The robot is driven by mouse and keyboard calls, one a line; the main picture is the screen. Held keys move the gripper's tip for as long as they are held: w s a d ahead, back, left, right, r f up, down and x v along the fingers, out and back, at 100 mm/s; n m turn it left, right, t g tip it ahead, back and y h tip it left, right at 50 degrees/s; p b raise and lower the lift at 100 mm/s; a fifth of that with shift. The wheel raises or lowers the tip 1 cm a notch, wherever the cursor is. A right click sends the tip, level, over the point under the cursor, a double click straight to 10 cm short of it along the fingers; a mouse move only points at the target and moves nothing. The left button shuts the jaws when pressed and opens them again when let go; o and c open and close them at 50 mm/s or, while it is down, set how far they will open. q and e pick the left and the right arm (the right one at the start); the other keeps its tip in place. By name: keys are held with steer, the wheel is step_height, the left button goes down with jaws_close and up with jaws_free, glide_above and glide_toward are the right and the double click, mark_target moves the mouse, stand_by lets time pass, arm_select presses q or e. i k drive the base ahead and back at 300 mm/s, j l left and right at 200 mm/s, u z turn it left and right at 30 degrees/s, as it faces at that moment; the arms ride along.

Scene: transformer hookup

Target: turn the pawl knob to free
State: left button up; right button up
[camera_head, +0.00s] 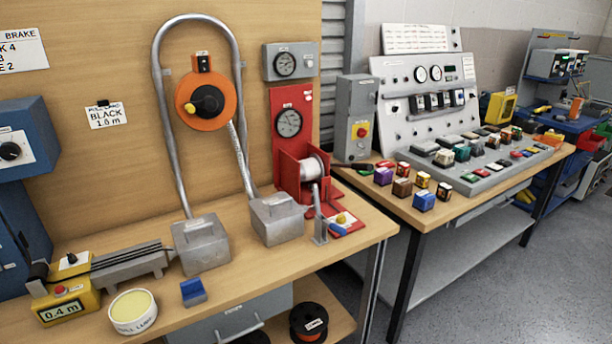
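Neither of my grippers is in view. No label that I can read marks a pawl knob. A small yellow knob (341,218) sits on the red base plate of a red winch (289,168) at the table's right end. The winch has a drum of pale line (312,167) and a blue-handled lever (331,228) beside it, in front of the drum. An orange reel (187,101) on the wooden board carries a black knob (208,101) with a yellow part. The setting of either knob is too small to tell.
A yellow meter (66,303) reading 0.4 m, a round tub (133,312) and a blue block (193,291) stand at the front left. A second bench (450,215) stands right.

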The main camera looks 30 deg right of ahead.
mark_target(342, 219)
steer(key=i+j, duration=0.35)
steer(key=j, duration=0.15)
steer(key=i+j, duration=0.35)
steer(key=j, duration=0.15)
steer(key=z, duration=0.4)
steer(key=j+z, duration=0.15)
steer(key=z, duration=0.25)
steer(key=i+j+z, duration=0.1)
steer(key=z, duration=0.3)
steer(key=j+z, duration=0.1)
steer(key=z, duration=0.25)
